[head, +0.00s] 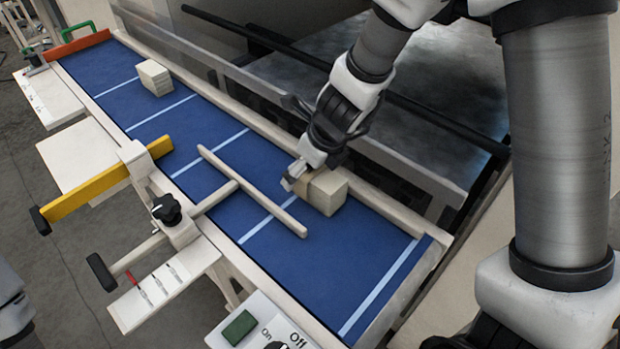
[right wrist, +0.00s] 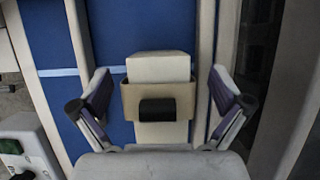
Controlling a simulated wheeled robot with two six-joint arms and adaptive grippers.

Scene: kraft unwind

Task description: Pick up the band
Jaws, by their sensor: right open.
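A cream block (head: 330,193), like a stack of paper, sits on the blue belt (head: 205,145) beside the far rail. A brown kraft band (head: 322,184) is wrapped around it. In the right wrist view the band (right wrist: 131,101) crosses the block (right wrist: 158,66), with a dark patch at its middle. My right gripper (head: 302,178) is at the block in the head view. In the right wrist view the right gripper (right wrist: 160,88) is open, one finger on each side of the banded block, with visible gaps. My left gripper is not in view.
Another cream stack (head: 154,77) stands farther up the belt. A wooden T-shaped guide (head: 252,192) lies over the belt left of the block. A yellow bar (head: 85,192), a black knob (head: 167,208) and a control box (head: 250,325) line the near side.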

